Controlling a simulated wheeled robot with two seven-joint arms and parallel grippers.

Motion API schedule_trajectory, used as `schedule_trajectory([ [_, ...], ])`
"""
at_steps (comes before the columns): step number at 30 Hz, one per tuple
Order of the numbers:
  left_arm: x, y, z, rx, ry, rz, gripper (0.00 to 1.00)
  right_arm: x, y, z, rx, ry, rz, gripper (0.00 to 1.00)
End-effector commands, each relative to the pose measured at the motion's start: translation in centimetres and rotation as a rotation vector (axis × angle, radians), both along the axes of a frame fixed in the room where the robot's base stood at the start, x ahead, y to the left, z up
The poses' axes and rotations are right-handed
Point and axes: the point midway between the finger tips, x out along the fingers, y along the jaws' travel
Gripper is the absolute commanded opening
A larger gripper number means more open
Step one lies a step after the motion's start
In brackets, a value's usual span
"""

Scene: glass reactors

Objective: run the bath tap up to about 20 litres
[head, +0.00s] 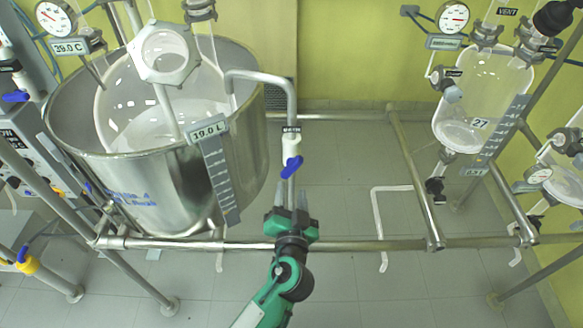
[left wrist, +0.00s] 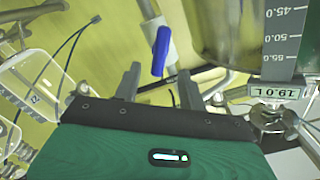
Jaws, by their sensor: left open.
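The bath is a large steel vessel (head: 150,190) at the left of the head view, with a glass flask inside. Its level plate (head: 207,132) reads 19.0 L; this also shows upside down in the left wrist view (left wrist: 277,92). The bath tap has a blue lever (head: 292,167) on a bent steel pipe (head: 262,77) that reaches over the bath rim. My left gripper (head: 290,198) is open just below the lever, apart from it. In the left wrist view the lever (left wrist: 161,50) lies ahead, roughly between the fingers. Running water cannot be made out. My right gripper is out of view.
A steel rail (head: 345,245) runs across behind my left gripper. A smaller glass vessel (head: 482,95) marked 27 hangs at the right. A plate at the bath reads 39.0 C (head: 70,46). Another blue-handled valve (head: 15,97) is at far left.

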Motion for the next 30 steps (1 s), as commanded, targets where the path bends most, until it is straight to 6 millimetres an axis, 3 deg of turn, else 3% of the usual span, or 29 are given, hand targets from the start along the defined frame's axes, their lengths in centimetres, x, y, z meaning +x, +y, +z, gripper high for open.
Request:
schedule_trajectory([
  [6,4.0,0.1,0.4,0.003,-0.001,0.002,0.42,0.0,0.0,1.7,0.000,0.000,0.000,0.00],
  [12,6.2,0.0,0.1,0.001,0.000,0.000,0.42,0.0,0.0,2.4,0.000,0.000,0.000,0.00],
  [24,6.9,0.0,0.0,-0.001,0.002,0.001,0.42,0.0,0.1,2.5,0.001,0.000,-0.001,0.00],
  [30,6.9,0.0,0.0,-0.001,0.002,0.001,0.04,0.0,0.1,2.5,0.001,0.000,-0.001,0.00],
])
